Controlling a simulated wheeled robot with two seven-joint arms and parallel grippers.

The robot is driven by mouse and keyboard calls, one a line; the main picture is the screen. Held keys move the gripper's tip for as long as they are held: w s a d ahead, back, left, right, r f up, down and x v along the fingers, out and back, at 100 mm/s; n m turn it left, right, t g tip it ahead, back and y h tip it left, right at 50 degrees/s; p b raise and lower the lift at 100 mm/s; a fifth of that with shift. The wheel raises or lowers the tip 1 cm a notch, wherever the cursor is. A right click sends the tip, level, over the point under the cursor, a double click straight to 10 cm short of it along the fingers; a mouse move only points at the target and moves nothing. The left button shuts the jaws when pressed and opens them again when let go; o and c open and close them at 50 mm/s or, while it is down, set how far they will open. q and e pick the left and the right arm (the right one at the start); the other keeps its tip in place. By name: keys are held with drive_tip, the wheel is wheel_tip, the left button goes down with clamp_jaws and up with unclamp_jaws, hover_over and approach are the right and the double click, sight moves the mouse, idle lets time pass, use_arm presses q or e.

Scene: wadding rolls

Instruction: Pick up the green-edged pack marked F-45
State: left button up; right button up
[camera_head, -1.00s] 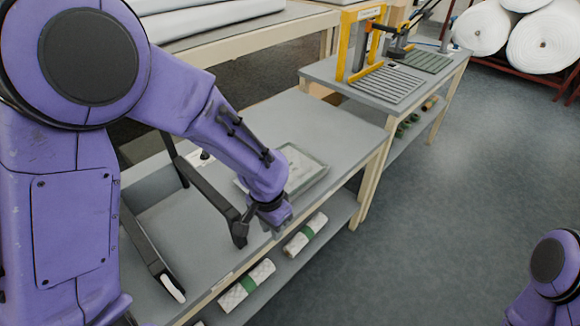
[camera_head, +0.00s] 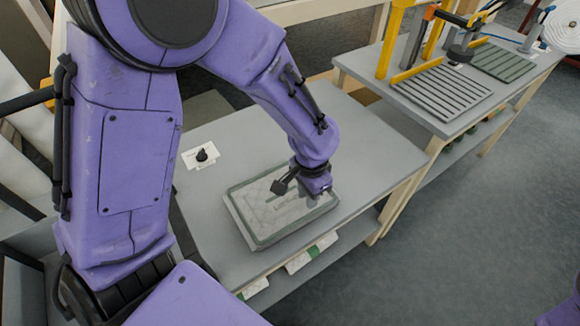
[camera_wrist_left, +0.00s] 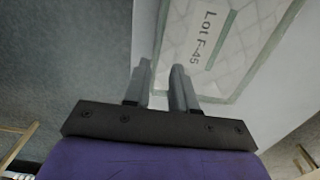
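The green-edged pack (camera_head: 258,217) lies flat on the grey table (camera_head: 375,140). In the left wrist view its pale quilted top (camera_wrist_left: 188,60) carries the print "Lot F-45". My left gripper (camera_head: 318,196) is at the pack's front right part in the head view. In the left wrist view its two fingers (camera_wrist_left: 160,75) stand apart with a narrow gap. One finger is over the pack's top and the other is by its green edge. I cannot tell whether either touches the pack. My right gripper is out of view.
A white card with a black knob (camera_head: 203,154) lies behind the pack to the left. A second table with a slatted plate (camera_head: 443,92) and yellow frame stands at the back right. Open floor lies right.

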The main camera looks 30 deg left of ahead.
sight(305, 217)
use_arm(q)
drive_tip(key=shift+s+f, duration=0.4)
drive_tip(key=shift+f, duration=0.2)
drive_tip(key=shift+s+f, duration=0.35)
drive_tip(key=shift+f, duration=0.2)
drive_tip(key=f, duration=0.4)
drive_tip(key=w+f, duration=0.1)
drive_tip(key=f, duration=0.1)
drive_tip(key=shift+s+r, duration=0.1)
drive_tip(key=shift+s, duration=0.15)
clamp_jaws()
